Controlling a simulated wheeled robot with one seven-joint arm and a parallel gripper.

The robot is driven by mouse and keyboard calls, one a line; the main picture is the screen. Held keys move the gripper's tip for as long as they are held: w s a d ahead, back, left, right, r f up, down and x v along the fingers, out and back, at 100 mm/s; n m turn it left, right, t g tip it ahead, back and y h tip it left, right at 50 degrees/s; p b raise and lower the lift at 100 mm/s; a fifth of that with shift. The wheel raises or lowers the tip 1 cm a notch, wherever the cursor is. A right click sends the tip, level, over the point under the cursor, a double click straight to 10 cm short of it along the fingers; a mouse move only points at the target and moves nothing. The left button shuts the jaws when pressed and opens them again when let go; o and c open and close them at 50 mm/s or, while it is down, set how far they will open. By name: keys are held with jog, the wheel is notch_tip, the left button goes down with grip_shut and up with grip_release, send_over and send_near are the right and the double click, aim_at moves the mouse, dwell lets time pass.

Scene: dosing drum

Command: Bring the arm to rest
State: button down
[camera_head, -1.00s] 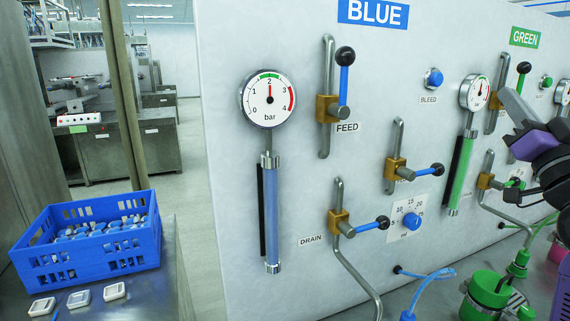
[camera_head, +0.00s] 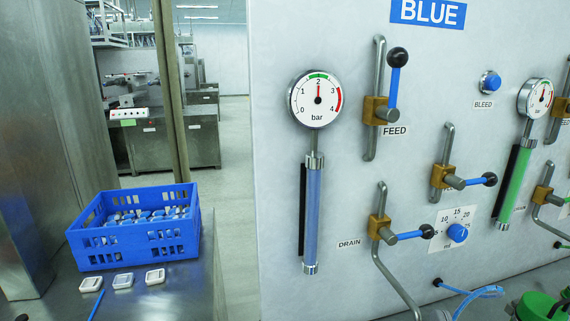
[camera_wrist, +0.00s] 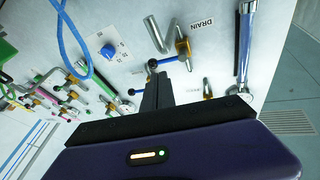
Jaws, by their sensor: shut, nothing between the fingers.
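My gripper is out of the head view. In the wrist view my gripper (camera_wrist: 157,92) points at the panel, its dark fingers together with nothing between them. The blue section of the panel (camera_head: 350,210) fills the right of the head view. Its gauge (camera_head: 316,98) reads about 2 bar, in the green band. The feed valve handle (camera_head: 394,85) points up. The drain valve handle (camera_head: 410,235) and the middle valve handle (camera_head: 475,181) lie sideways. In the wrist view the drain label (camera_wrist: 202,25) and the blue dial (camera_wrist: 107,50) show sideways.
A blue crate (camera_head: 82,250) of small containers stands on the metal bench (camera_head: 165,300) at left, with several small pieces in front. A green-section gauge (camera_head: 535,98) is at the right. A blue hose (camera_head: 470,295) hangs low. Floor between bench and panel is clear.

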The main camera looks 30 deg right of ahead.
jog(key=s+a+f+n+g+y, duration=0.1)
jog(key=s+a+f+n+y, duration=0.3)
jog(key=s+a, duration=0.4)
jog(key=s+a+f+n+g+y, duration=0.2)
jog(key=s+a+f+n+y, duration=0.2)
jog(key=s+a+f+y, duration=0.3)
notch_tip(320, 180, down, 2)
jog(key=s+a, duration=0.1)
jog(key=a, duration=0.2)
jog(key=shift+d, duration=0.1)
